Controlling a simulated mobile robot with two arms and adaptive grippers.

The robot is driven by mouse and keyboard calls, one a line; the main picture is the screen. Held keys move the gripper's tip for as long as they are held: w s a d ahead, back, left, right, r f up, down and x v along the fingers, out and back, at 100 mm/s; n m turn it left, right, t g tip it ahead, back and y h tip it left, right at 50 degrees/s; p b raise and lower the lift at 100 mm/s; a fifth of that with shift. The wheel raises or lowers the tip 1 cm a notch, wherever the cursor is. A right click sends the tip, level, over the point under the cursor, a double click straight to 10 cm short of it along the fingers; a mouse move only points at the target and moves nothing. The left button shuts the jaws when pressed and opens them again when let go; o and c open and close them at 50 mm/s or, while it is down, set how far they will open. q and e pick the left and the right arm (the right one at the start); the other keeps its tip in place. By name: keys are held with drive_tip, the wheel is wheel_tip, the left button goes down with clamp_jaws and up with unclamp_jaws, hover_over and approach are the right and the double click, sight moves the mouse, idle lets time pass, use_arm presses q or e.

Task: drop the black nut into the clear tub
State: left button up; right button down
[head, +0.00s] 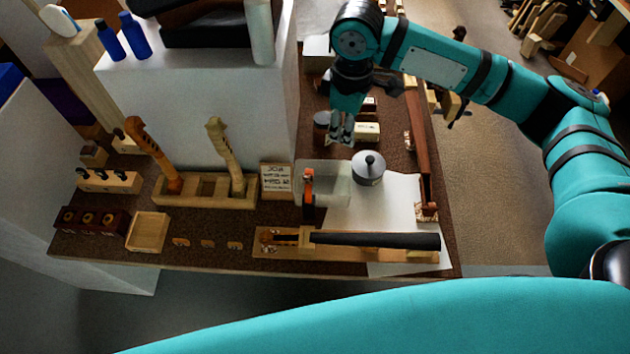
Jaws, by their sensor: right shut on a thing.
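I see no black nut elsewhere. My left gripper is out of view.
An orange-and-dark tool (308,183) stands at the tub's left side. The grey pot (368,167) is close on the right. A dark round jar (322,120) and small box (367,131) flank my right gripper. A wooden rack (206,199) holds violin necks.

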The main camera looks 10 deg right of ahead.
use_arm(q)
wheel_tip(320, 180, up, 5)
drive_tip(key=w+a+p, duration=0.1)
drive_tip(key=p, duration=0.4)
use_arm(e)
drive_tip(key=w+f+n+b, duration=0.1)
drive_tip(key=f+n+b, duration=0.1)
drive_tip(key=f+n, duration=0.4)
drive_tip(key=w+f+n+b, duration=0.1)
drive_tip(key=w+f+n, duration=0.1)
drive_tip(key=f+n, duration=0.4)
drive_tip(key=w+a+f+n+b, duration=0.1)
drive_tip(key=f+n+b, duration=0.1)
drive_tip(key=f+n, duration=0.5)
drive_tip(key=shift+w+n+b, duration=0.25)
drive_tip(key=shift+n+b, duration=0.05)
drive_tip(key=shift+n, duration=1.3)
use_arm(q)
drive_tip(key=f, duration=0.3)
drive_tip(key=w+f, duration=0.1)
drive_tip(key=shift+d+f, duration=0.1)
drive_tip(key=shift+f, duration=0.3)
use_arm(e)
drive_tip(key=c, duration=1.3)
unclamp_jaws()
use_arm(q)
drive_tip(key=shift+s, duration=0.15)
